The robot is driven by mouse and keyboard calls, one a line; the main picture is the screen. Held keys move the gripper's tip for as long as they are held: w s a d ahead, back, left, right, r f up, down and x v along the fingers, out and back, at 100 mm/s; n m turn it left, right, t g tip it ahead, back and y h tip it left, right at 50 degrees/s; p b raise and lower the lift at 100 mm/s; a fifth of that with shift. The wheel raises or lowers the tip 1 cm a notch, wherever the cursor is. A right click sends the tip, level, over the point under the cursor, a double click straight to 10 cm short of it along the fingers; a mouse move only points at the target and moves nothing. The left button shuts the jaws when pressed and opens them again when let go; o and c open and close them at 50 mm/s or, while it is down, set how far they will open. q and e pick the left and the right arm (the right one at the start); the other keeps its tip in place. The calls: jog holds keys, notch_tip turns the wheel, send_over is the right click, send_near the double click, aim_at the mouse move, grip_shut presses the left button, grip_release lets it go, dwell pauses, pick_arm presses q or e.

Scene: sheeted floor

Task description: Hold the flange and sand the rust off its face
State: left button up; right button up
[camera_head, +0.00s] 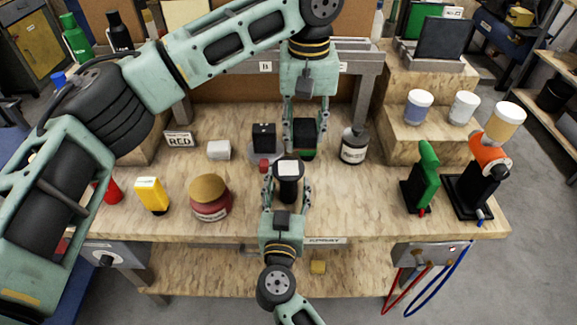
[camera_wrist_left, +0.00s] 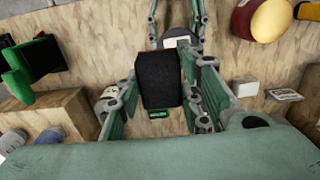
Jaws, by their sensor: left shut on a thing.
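My left gripper (camera_head: 306,134) points down over the bench and is shut on a dark block (camera_head: 305,133) with a green and red lower edge. In the left wrist view this block (camera_wrist_left: 158,80) is black with a small green label, between the finger pads. My right gripper (camera_head: 288,187) comes from the front edge, its fingers close on both sides of a dark piece with a pale square top (camera_head: 288,168). That piece shows as a grey rounded top with a white patch in the left wrist view (camera_wrist_left: 177,41). I cannot clearly make out a rusty flange face.
A black box (camera_head: 264,136) on a grey disc is left of my left gripper. A labelled bottle (camera_head: 354,146) stands close on the right. Green and orange-topped tools stand right. Bare wood lies between.

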jog(key=s+a, duration=0.1)
jog(key=s, duration=1)
pick_arm(q)
jog(key=shift+s, duration=0.1)
